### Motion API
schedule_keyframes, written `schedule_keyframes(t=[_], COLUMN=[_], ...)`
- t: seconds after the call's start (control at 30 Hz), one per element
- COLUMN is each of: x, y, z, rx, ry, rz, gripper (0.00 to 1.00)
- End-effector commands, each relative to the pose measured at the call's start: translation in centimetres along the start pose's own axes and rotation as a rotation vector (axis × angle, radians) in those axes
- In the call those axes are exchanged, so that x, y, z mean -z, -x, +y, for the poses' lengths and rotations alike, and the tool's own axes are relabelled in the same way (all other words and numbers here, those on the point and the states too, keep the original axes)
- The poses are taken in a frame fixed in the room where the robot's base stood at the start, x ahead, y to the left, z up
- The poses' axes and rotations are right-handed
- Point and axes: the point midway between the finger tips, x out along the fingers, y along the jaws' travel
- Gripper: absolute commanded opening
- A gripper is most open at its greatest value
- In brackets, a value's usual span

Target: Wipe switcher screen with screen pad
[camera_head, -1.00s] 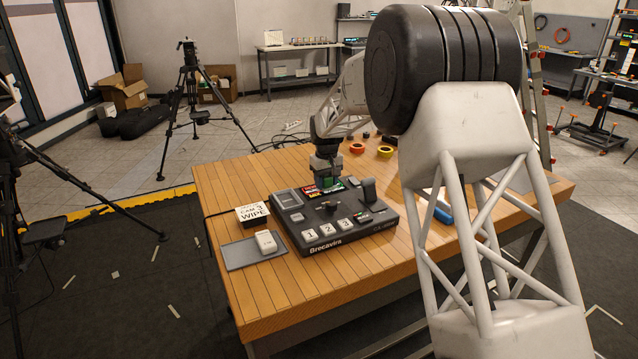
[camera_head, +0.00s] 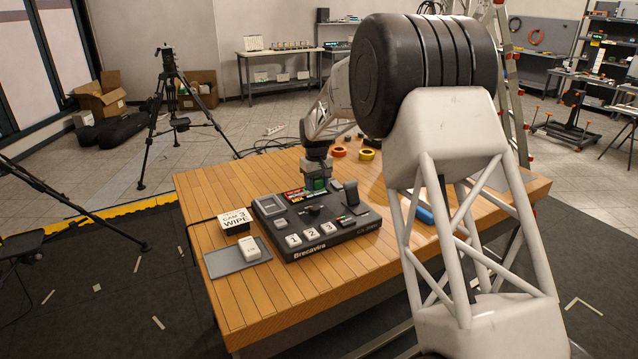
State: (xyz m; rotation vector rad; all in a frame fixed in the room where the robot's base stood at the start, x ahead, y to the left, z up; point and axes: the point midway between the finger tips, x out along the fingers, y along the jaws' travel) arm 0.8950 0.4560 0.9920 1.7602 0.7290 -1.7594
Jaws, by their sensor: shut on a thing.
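The switcher (camera_head: 345,240) is a dark console with big white keys 1, 2 and 3, standing on the wooden table. Its small screen (camera_head: 297,195), with red and green patches, lies at the back of its top. My gripper (camera_head: 318,184) points down over the right part of the screen. It is shut on a small green pad (camera_head: 319,185), taken to be the screen pad. The pad is at or just above the screen; contact cannot be made out. The gripper and pad hide part of the screen.
A sign reading "CAM 3 WIPE" (camera_head: 236,221) stands left of the switcher. A grey mat (camera_head: 222,262) with a white device (camera_head: 250,249) lies in front of it. Tape rolls (camera_head: 366,155) lie behind, a blue item (camera_head: 425,214) at right.

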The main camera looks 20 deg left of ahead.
Motion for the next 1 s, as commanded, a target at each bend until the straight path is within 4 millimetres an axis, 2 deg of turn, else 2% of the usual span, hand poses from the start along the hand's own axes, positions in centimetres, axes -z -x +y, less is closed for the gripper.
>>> schedule_keyframes(t=[1.0], x=[0.0], y=[-0.1], z=[-8.6], rx=[0.000], ry=[0.001], rz=[-0.001], gripper=[0.24])
